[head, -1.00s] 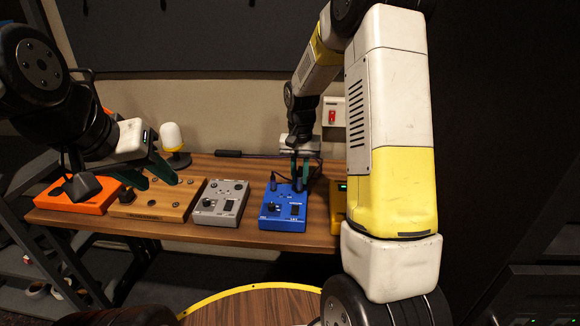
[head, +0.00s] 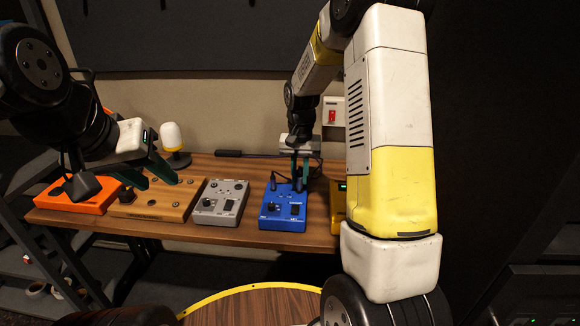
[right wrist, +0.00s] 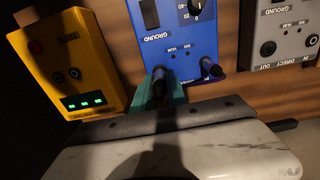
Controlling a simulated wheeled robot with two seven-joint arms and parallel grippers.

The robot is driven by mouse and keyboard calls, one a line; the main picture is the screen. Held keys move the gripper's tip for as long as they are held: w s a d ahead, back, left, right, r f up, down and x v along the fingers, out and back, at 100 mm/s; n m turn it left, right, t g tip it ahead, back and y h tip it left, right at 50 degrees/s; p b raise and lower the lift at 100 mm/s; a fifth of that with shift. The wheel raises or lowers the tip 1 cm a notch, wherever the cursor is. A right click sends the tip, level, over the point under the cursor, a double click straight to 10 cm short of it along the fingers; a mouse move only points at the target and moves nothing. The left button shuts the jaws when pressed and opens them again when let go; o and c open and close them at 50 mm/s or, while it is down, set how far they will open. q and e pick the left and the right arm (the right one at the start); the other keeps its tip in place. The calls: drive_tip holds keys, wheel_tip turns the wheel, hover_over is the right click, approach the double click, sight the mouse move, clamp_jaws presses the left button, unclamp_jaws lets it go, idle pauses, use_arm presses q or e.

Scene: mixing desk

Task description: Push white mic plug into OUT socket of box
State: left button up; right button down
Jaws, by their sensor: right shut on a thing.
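The blue box (head: 284,208) stands on the wooden desk, with knobs and a switch on its top. It also shows in the right wrist view (right wrist: 190,45). My right gripper (head: 300,170) is at the box's back edge; its teal fingers (right wrist: 158,92) are shut on a dark-looking plug (right wrist: 158,80) at that edge. Shadow hides the plug's colour, and I cannot tell how deep it sits in a socket. A second plug (right wrist: 208,68) with a purple band is at the same edge, beside it. My left gripper (head: 154,175) is open and empty above the wooden box.
A grey box (head: 219,203) stands left of the blue box, then a wooden box (head: 165,205) and an orange box (head: 75,203). A yellow box (right wrist: 70,65) with green lights is on the other side.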

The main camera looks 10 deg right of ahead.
sight(300, 172)
drive_tip(key=shift+f, duration=0.45)
idle(0.4)
drive_tip(key=c, duration=1.3)
unclamp_jaws()
drive_tip(key=shift+o, duration=0.2)
drive_tip(key=shift+r, duration=3.95)
drive_tip(key=shift+r, duration=0.1)
drive_tip(key=s+r+n+t+y, duration=0.1)
drive_tip(key=s+r+t, duration=0.2)
drive_tip(key=s+r, duration=0.7)
drive_tip(key=s+a+r+n+t+y, duration=0.1)
drive_tip(key=s+a+r+n+t, duration=0.1)
drive_tip(key=s, duration=1.2)
drive_tip(key=shift+r+n+t, duration=0.4)
drive_tip(key=shift+r+t, duration=0.2)
